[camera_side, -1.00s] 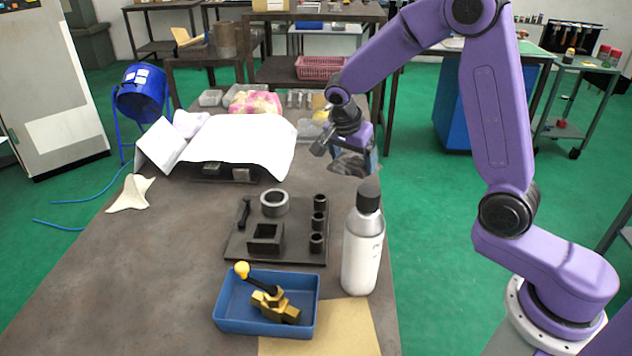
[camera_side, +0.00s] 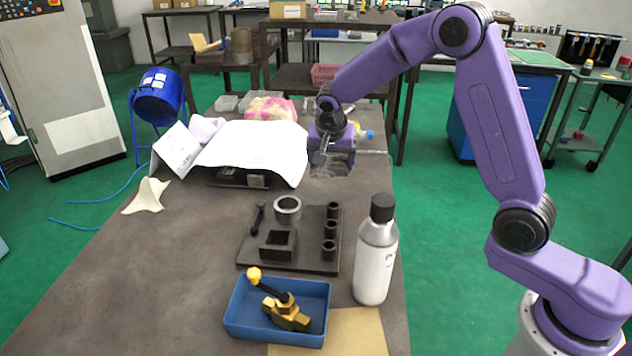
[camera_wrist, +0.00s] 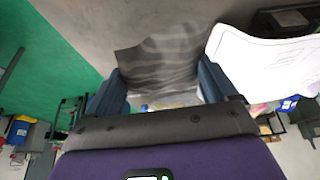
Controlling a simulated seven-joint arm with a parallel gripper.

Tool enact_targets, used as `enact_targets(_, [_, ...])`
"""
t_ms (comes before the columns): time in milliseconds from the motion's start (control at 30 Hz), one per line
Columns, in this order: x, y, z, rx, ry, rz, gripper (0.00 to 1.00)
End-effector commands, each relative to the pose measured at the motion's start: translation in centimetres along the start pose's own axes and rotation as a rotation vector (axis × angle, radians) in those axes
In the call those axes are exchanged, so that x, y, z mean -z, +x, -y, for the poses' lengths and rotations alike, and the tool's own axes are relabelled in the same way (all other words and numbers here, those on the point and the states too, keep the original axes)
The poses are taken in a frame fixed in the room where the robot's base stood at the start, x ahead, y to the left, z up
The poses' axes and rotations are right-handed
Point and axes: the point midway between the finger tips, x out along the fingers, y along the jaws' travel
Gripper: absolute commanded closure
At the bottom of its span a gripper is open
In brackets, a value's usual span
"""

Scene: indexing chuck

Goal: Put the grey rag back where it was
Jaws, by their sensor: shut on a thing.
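The grey rag (camera_wrist: 160,58) is a dark, creased cloth spread out between and beyond my fingers in the wrist view. My gripper (camera_wrist: 160,88) is shut on it, with a blue finger at each side. In the side view my gripper (camera_side: 330,152) is at the far right part of the bench, just right of the white paper sheet. The rag (camera_side: 328,171) shows below the fingers, partly hidden by them. I cannot tell whether its lower edge touches the bench.
The white paper sheet (camera_side: 262,146) drapes over dark blocks left of my gripper. Nearer stand a dark plate (camera_side: 290,262) with a ring and several parts, a white bottle (camera_side: 375,262) and a blue tray (camera_side: 248,328) with a brass valve. Bare bench lies between the paper and plate.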

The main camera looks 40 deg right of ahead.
Motion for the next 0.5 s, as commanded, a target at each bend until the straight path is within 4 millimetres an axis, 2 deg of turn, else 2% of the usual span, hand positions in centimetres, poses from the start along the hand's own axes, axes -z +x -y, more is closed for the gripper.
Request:
enact_targets(300, [0.7, 5.1, 2.9, -0.002, -0.001, 0.001, 0.43])
enact_targets(500, [0.9, 6.4, 3.7, 0.0, 0.0, 0.0, 0.43])
